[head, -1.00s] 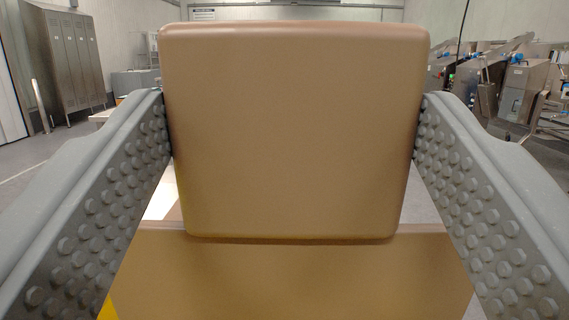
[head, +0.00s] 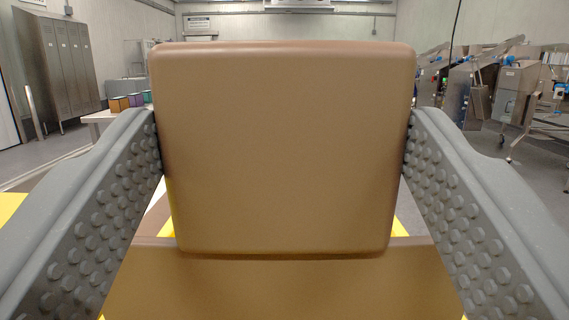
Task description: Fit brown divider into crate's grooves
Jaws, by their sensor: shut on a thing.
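The brown divider (head: 282,150) fills the middle of the head view. Its upper part is a squared, rounded-edged block, and a wider brown part (head: 282,285) shows below it. My gripper (head: 284,145) is shut on the upper block, with one studded grey finger against each side. Yellow surfaces (head: 10,206) show at the far left and in slivers beside the block's lower corners. They may belong to the crate, but the divider and fingers hide most of them. No groove is visible, and I cannot tell whether the divider touches the crate.
A pale table (head: 103,116) with small orange, green and purple boxes (head: 130,101) stands behind my left finger. Grey lockers (head: 65,68) stand at the back left. Steel machines (head: 510,90) stand at the right. Open grey floor lies between them.

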